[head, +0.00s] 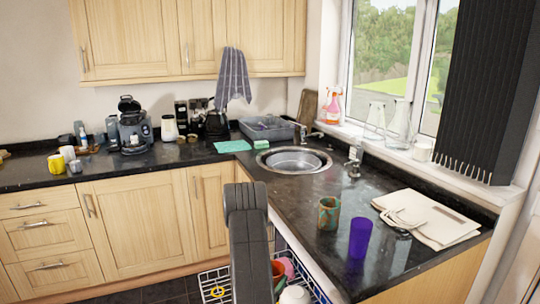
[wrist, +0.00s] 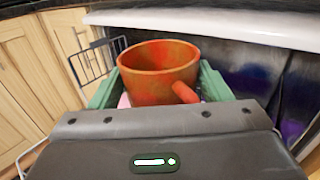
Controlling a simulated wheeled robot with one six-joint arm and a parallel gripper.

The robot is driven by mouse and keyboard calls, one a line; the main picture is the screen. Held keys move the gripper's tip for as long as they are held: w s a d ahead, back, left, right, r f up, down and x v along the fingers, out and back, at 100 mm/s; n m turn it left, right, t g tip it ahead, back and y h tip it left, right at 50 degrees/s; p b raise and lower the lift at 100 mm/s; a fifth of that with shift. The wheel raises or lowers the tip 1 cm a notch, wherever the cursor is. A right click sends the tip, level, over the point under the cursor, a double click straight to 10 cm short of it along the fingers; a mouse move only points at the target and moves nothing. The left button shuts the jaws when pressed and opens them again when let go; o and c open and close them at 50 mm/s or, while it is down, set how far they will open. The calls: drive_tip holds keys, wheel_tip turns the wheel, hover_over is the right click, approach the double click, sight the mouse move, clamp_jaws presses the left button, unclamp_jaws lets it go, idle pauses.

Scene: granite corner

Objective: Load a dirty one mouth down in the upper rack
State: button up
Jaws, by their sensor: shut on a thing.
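An orange-red mug (wrist: 150,88) with darker patches sits between the green fingers of my gripper (wrist: 158,84) in the wrist view. My gripper is shut on it; its mouth faces up in that picture and its handle points toward the camera. In the head view the mug (head: 278,272) shows only partly, beside my arm. The white wire rack (head: 300,262) is below the right counter, largely hidden by my arm; which level shows I cannot tell. A pink item (head: 288,267) and a white item (head: 294,295) are near the mug.
A teal-and-brown mug (head: 328,213) and a purple cup (head: 360,238) stand on the right counter (head: 300,200), near a folded cloth (head: 430,217). The sink (head: 294,160) lies behind. Wire rack (wrist: 95,62) shows behind my gripper.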

drive_tip(key=shift+f+m+b, duration=0.3)
drive_tip(key=shift+m+b, duration=0.1)
drive_tip(key=shift+b, duration=0.55)
drive_tip(key=m+b, duration=0.5)
drive_tip(key=b, duration=0.1)
drive_tip(key=m+b, duration=0.5)
drive_tip(key=b, duration=0.1)
drive_tip(key=shift+b, duration=0.4)
drive_tip(key=shift+r+m, duration=0.35)
drive_tip(key=shift+m, duration=0.25)
drive_tip(key=shift+f+b, duration=0.1)
drive_tip(key=shift+b, duration=0.4)
